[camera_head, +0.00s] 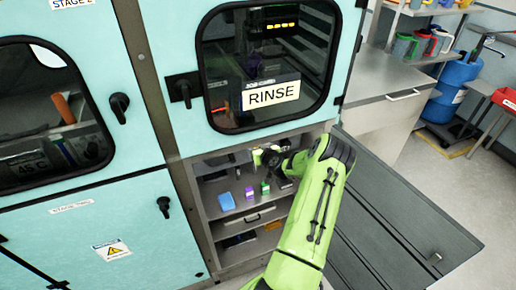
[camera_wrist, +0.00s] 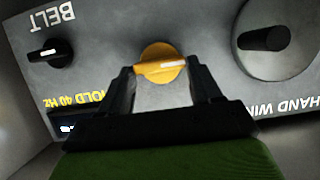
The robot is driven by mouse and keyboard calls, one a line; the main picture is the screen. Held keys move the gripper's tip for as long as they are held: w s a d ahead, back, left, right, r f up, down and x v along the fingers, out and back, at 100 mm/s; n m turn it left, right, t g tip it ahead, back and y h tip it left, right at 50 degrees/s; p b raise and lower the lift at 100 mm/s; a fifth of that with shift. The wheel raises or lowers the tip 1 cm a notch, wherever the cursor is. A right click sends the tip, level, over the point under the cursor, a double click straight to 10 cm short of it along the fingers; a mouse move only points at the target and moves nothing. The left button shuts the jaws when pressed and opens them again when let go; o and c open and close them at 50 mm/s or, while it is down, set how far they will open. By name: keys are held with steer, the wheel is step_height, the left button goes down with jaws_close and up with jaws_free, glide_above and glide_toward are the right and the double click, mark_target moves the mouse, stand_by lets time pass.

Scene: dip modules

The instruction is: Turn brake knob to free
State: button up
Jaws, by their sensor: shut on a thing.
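The yellow knob (camera_wrist: 158,52) sits on a grey control panel (camera_wrist: 205,35) in the wrist view; a pale pointer line runs roughly sideways across it. My gripper (camera_wrist: 161,72) has one finger on each side of this knob and is shut on it. In the head view my gripper (camera_head: 270,157) reaches into the open lower compartment under the rinse window. The knob's own label and free mark cannot be read; the yellow "HOLD 40 Hz" text is partly covered by a finger.
A small black BELT knob (camera_wrist: 48,52) is left and a large dark HAND WIN... knob (camera_wrist: 264,40) right. Below my arm, a shelf (camera_head: 222,207) holds a blue block (camera_head: 227,202), a purple item (camera_head: 249,193) and a green item (camera_head: 265,187). An open grey door (camera_head: 400,225) lies to the right.

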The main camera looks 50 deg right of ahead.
steer(key=shift+b, duration=0.35)
steer(key=m+t+y+b, duration=0.1)
steer(key=m+t+b, duration=0.1)
steer(key=m+b, duration=0.2)
steer(key=d+f+m+t+y+b, duration=0.1)
steer(key=m+t+y+b, duration=0.1)
steer(key=m+b, duration=0.2)
steer(key=s+m+t+y+b, duration=0.1)
steer(key=m+t+b, duration=0.1)
steer(key=m+b, duration=0.3)
steer(key=shift+d+f, duration=0.2)
steer(key=shift+f, duration=0.1)
steer(key=shift+m, duration=0.3)
stand_by(0.4)
steer(key=o, duration=1.1)
steer(key=shift+c, duration=0.2)
steer(key=s+a+p, duration=0.2)
steer(key=s, duration=1.3)
steer(key=shift+s+a, duration=0.15)
steer(key=shift+s, duration=0.1)
